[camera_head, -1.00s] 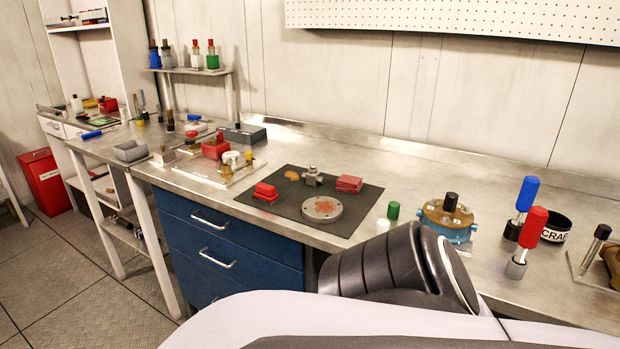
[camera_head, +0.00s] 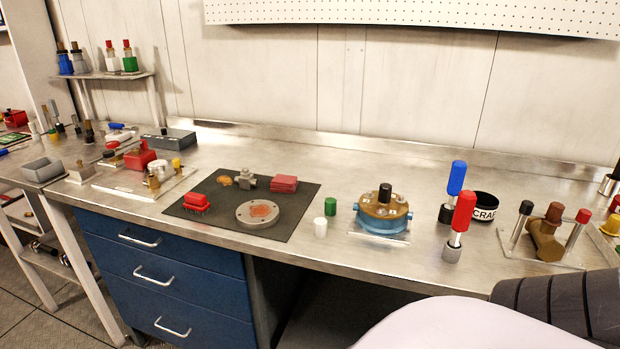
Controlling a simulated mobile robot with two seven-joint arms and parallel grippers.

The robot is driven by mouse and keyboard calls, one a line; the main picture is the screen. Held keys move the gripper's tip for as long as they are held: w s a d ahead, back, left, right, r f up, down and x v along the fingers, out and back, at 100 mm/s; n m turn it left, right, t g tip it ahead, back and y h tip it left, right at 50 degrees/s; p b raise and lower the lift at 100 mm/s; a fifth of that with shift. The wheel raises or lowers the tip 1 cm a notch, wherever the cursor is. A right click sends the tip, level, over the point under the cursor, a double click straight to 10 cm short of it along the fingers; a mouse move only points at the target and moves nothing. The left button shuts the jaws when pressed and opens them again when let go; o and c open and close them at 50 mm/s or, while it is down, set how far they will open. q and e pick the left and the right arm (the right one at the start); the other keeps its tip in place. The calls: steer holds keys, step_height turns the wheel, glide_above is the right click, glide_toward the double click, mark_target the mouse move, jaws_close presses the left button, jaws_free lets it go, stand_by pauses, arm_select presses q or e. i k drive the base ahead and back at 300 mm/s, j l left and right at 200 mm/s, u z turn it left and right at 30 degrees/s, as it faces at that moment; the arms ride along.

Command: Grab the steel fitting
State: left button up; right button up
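A small grey steel fitting (camera_head: 244,179) stands on the dark mat (camera_head: 296,205) on the workbench, near the mat's back edge. It sits between an orange-brown lump (camera_head: 224,181) and a stack of red pads (camera_head: 284,184). A round grey flange disc (camera_head: 257,214) with an orange-red patch lies in front of it, and a red brush-like block (camera_head: 195,202) lies to the front left. Part of my own arm shows at the lower right, far from the fitting. Neither gripper shows in the view.
A blue and bronze round housing (camera_head: 384,213), a green cap (camera_head: 330,206) and a white cap (camera_head: 320,227) stand right of the mat. Red-handled (camera_head: 462,217) and blue-handled (camera_head: 454,184) tools stand upright further right. The bench behind the mat is clear.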

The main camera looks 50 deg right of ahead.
mark_target(246, 181)
steer(key=z, duration=1.3)
